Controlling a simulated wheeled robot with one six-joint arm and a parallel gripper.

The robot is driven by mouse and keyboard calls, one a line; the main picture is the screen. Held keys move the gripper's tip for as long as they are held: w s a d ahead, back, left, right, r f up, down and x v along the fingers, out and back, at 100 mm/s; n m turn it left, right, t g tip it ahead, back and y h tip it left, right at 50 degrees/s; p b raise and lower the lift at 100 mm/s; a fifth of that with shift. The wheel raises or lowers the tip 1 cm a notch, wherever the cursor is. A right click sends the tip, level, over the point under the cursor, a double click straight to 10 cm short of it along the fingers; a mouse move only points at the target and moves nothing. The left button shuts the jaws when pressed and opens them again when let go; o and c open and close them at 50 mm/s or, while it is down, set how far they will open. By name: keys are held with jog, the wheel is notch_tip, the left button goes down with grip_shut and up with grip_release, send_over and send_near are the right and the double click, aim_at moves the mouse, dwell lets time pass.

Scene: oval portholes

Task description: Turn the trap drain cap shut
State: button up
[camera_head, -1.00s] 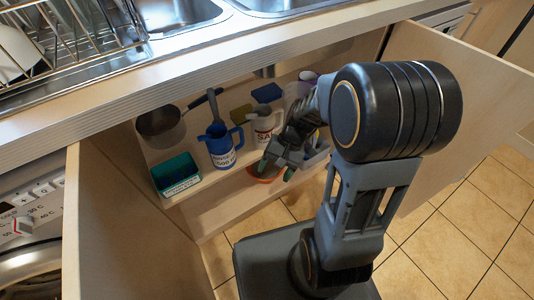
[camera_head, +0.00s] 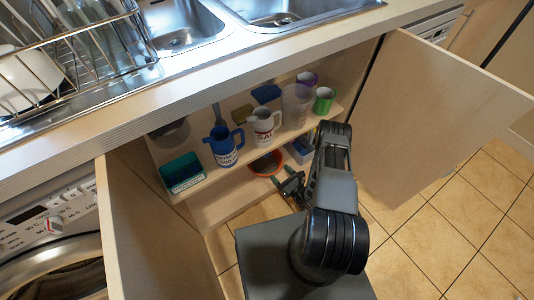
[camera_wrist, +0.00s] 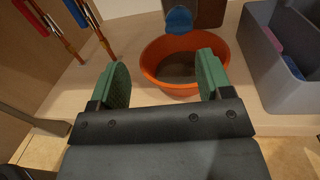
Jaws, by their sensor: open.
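In the wrist view, a blue rounded piece (camera_wrist: 179,20) stands at the back rim of an orange bowl; it may be the drain cap, but I cannot tell. The orange bowl (camera_wrist: 163,57) stands on the cupboard floor and also shows in the head view (camera_head: 266,163). My gripper (camera_wrist: 163,72) is open and empty, its two green pads apart in front of the bowl. In the head view my gripper (camera_head: 291,186) is low at the cupboard's front, below the shelf. The trap itself is not clearly visible; the shelf hides that space in the head view.
A grey bin (camera_wrist: 275,70) stands right of the bowl. Pipes with a red handle (camera_wrist: 30,17) and a blue handle (camera_wrist: 75,12) rise at left. The shelf above (camera_head: 205,177) holds a blue jug (camera_head: 223,145), a white jug (camera_head: 263,127) and a teal box (camera_head: 181,171). Open doors flank the cupboard.

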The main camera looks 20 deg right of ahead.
aim_at(268, 156)
jog(key=w+a+b, duration=0.1)
jog(key=w, duration=0.3)
jog(key=w+a+f+h+b, duration=0.1)
jog(key=w, duration=0.3)
jog(key=w+a+m+h+b, duration=0.1)
jog(key=w, duration=0.3)
jog(key=shift+w+f+t, duration=0.2)
jog(key=shift+f+t, duration=0.1)
jog(key=shift+t, duration=0.1)
jog(key=shift+c, duration=0.4)
jog(key=c, duration=0.8)
